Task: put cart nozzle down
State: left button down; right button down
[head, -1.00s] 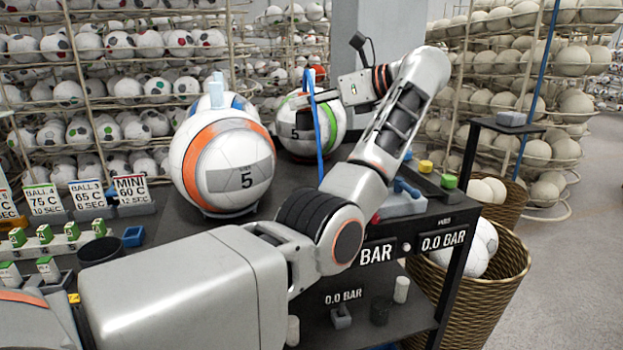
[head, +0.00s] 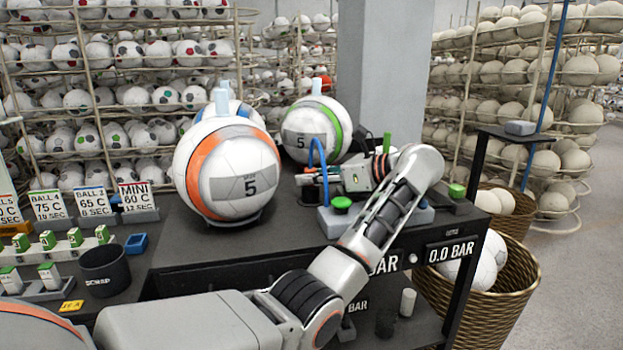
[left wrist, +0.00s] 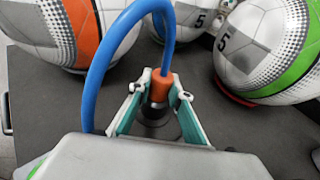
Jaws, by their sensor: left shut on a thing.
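The cart nozzle (left wrist: 159,92) has an orange collar and a dark lower part, with a blue hose (left wrist: 97,70) arching from it. My left gripper (left wrist: 163,78) is shut on the nozzle, which sits between its fingertips just above or at the dark cart top; contact cannot be told. In the head view my left gripper (head: 308,180) is low over the cart top (head: 240,258), in front of the green-striped ball (head: 335,108). The blue hose (head: 318,152) loops above it. My right gripper is not in view.
The orange-striped ball (head: 200,170) stands left of my left gripper. A green button (head: 341,203) on a blue-grey box is close in front of it. A scrap cup (head: 105,268) is at the left. A wicker basket (head: 505,300) with balls stands at the right.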

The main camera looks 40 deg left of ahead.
pick_arm(q)
jog(key=shift+f, duration=0.15)
jog(key=c, duration=2.3)
grip_release()
jog(key=shift+f, duration=0.1)
jog(key=o, duration=0.5)
jog(key=shift+c, duration=0.2)
